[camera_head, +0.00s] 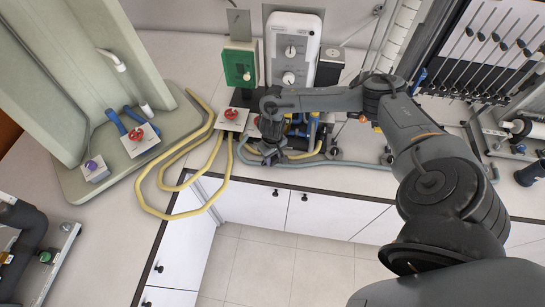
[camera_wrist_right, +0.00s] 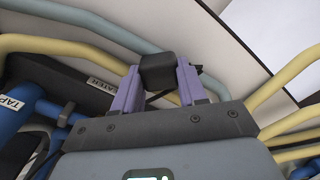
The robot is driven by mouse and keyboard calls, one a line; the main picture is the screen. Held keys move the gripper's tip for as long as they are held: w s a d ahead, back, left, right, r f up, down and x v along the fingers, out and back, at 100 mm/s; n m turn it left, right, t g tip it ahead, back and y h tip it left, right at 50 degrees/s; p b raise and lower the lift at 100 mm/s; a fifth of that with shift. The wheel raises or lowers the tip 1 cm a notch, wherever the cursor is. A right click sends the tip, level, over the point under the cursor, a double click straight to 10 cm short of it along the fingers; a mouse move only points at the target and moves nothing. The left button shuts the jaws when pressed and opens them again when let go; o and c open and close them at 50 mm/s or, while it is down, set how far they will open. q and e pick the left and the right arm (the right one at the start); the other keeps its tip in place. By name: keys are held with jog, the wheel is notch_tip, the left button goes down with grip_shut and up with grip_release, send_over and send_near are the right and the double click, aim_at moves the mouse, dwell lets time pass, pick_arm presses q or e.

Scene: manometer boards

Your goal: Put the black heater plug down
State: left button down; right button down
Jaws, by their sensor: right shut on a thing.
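The black heater plug (camera_wrist_right: 157,70) is a small dark block between the two purple fingers of my right gripper (camera_wrist_right: 157,84) in the right wrist view. The fingers are shut on its sides. A thin dark cable shows just below it. In the head view my right gripper (camera_head: 270,153) is low over the front edge of the bench, beside the yellow hoses. The plug cannot be made out there. Whether the plug touches anything beneath it is unclear. My left gripper is not in view.
Yellow hoses (camera_head: 143,190) loop over the bench edge, and a grey-blue hose (camera_head: 350,165) runs along it. A red-knobbed valve plate (camera_head: 232,118) stands just left of the gripper. A green box (camera_head: 239,66) and a white unit (camera_head: 292,50) stand behind. Bare benchtop (camera_head: 170,55) lies to the left.

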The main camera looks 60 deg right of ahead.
jog(key=shift+f, duration=0.15)
jog(key=shift+f, duration=0.45)
jog(key=c, duration=0.6)
grip_release()
